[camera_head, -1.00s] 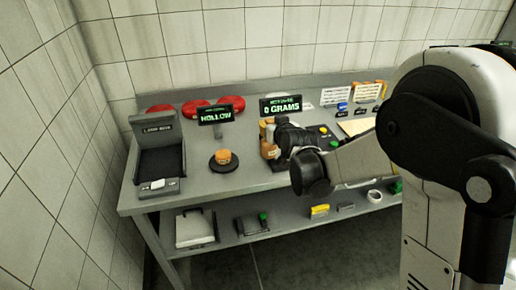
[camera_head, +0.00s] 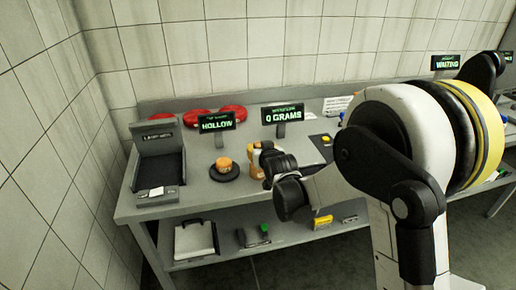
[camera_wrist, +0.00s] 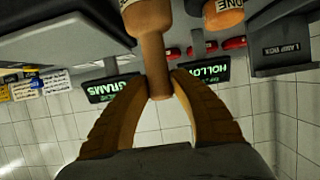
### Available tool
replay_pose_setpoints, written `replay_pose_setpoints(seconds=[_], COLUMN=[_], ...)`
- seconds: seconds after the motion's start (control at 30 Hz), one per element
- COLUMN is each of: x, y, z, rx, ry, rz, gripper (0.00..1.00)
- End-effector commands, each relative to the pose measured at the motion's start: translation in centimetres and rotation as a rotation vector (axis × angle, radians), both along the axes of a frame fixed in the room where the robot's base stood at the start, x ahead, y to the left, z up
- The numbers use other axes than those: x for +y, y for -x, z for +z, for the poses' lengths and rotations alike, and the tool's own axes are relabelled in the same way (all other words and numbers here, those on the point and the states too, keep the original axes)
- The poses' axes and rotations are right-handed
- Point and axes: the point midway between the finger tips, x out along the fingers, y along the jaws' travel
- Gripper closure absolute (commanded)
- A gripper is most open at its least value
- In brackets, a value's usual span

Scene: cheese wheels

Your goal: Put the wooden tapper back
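The wooden tapper (camera_wrist: 150,48) is a brown, round-handled tool with a pale label at its upper edge in the wrist view. Its handle end sits between the two curved brown fingers of my gripper (camera_wrist: 159,76), which close against its sides near their tips. In the head view my gripper (camera_head: 257,160) is over the bench, just right of a small orange cheese wheel (camera_head: 224,163) on a round black stand. The tapper is hard to tell from the fingers there. I cannot make out its resting place.
The grey bench (camera_head: 150,207) carries a black box-like device (camera_head: 158,160) at left, a "HOLLOW" sign (camera_head: 217,121) and a "0 GRAMS" sign (camera_head: 283,113). Red wheels (camera_head: 197,118) lie at the back. A lower shelf (camera_head: 200,260) holds several small items.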

Motion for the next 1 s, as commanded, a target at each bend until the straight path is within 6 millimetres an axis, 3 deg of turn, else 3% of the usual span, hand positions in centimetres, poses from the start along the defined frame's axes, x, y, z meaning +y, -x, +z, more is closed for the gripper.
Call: replay_pose_setpoints(seconds=[0.43, 0.8, 1.0], x=[-0.1, -2.1, -2.9], y=[0.3, 7.2, 9.9], z=[0.5, 3.5, 4.5], rx=[0.000, 0.000, 0.000], ry=[0.000, 0.000, 0.000], rz=[0.000, 0.000, 0.000], gripper=[0.56, 0.56, 0.56])
